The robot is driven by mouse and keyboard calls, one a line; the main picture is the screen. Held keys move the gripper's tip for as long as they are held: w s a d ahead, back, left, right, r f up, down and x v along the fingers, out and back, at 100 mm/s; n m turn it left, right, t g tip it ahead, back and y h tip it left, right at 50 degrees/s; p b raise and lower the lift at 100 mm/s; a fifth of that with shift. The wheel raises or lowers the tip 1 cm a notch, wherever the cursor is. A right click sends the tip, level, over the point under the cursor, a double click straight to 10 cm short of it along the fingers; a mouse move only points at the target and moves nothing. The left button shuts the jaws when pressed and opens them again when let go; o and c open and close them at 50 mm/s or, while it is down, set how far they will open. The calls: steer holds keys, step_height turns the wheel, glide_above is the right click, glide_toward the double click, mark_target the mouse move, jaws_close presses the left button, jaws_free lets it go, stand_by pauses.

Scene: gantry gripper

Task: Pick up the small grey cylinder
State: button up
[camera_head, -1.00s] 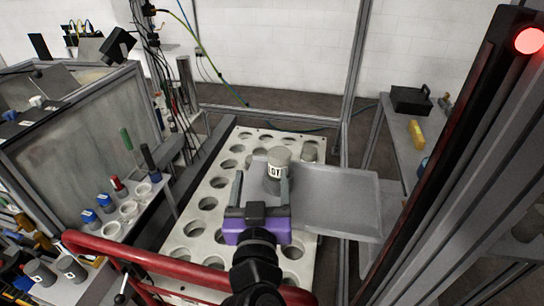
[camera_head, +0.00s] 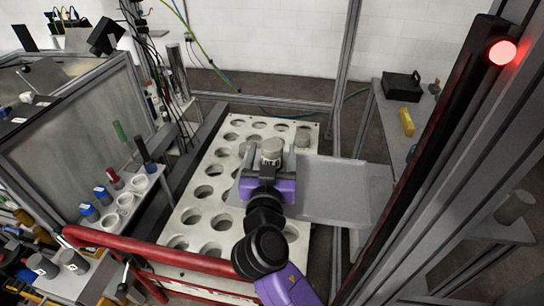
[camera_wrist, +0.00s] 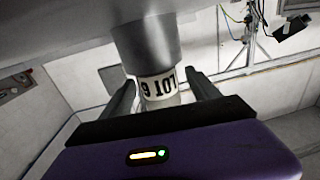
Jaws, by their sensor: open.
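A grey cylinder (camera_head: 271,150) with a white, dark-lettered label stands at the near left end of a grey metal tray (camera_head: 345,190). In the wrist view the cylinder (camera_wrist: 148,45) appears between the two dark fingers of my gripper (camera_wrist: 163,92), with its label facing my palm. My gripper (camera_head: 268,168) is open, with a finger on either side of the cylinder. I cannot tell whether either finger touches it. My wrist hides the lower part of the cylinder in the head view.
A white plate with several round holes (camera_head: 196,205) lies under the tray. A red rail (camera_head: 140,256) runs across the front left. A metal post (camera_head: 450,160) with a red light rises on the right. A side table (camera_head: 400,125) holds a black box and a yellow block.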

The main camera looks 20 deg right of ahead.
jaws_close()
stand_by(0.3)
steer(key=shift+r, duration=0.1)
